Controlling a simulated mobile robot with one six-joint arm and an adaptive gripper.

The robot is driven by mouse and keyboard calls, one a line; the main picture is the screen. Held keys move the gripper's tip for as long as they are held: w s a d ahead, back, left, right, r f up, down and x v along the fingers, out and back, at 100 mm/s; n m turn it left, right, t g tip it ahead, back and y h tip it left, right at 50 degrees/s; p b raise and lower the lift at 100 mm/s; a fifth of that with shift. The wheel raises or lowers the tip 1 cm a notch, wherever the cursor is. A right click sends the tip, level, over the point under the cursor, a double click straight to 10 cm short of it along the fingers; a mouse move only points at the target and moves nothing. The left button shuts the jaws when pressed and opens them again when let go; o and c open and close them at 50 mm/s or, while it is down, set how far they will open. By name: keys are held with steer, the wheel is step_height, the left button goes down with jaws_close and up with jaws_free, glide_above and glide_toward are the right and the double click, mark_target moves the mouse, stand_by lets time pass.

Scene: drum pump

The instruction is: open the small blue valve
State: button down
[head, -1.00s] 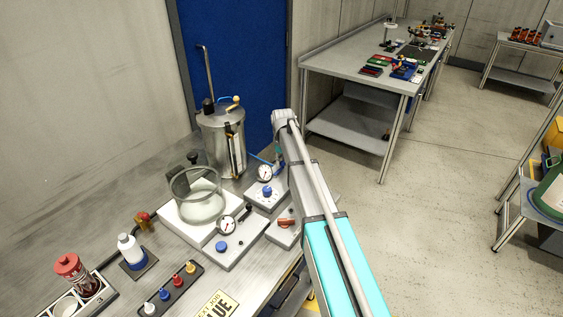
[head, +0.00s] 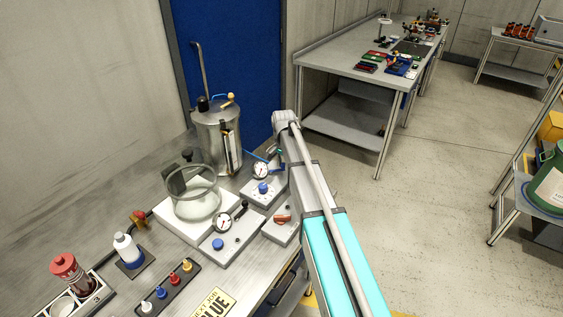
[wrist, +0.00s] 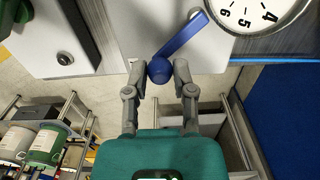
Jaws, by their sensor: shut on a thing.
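The small blue valve is a blue lever (wrist: 183,35) with a round knob (wrist: 159,70) at its end, in the wrist view. It slants from a pivot near the top edge down and left, in front of a pale panel (wrist: 145,25). My gripper (wrist: 159,67) is shut on the knob, one finger on each side. In the head view my arm hides the gripper and most of the valve's surroundings; I cannot make out the lever clearly there.
A round dial gauge (wrist: 262,12) is close to the right of the lever. A dark handle (wrist: 72,28) is at the left. In the head view the bench holds a steel drum (head: 218,140), a glass vessel (head: 192,197) and gauge boxes (head: 224,243). Open floor (head: 420,190) lies to the right.

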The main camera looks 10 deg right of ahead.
steer(key=m, duration=0.1)
steer(key=s+m, duration=0.1)
steer(key=m, duration=0.1)
steer(key=s+m, duration=0.1)
steer(key=shift+a+m, duration=0.25)
steer(key=shift+m, duration=0.05)
steer(key=shift+s+a+m, duration=0.25)
steer(key=shift+s+m, duration=0.1)
steer(key=shift+m, duration=0.65)
steer(key=shift+s+a+m, duration=0.2)
steer(key=shift+s+m, duration=0.1)
steer(key=shift+m, duration=0.7)
steer(key=shift+c, duration=2.4)
jaws_free()
steer(key=shift+w+d, duration=0.1)
steer(key=shift+w, duration=0.05)
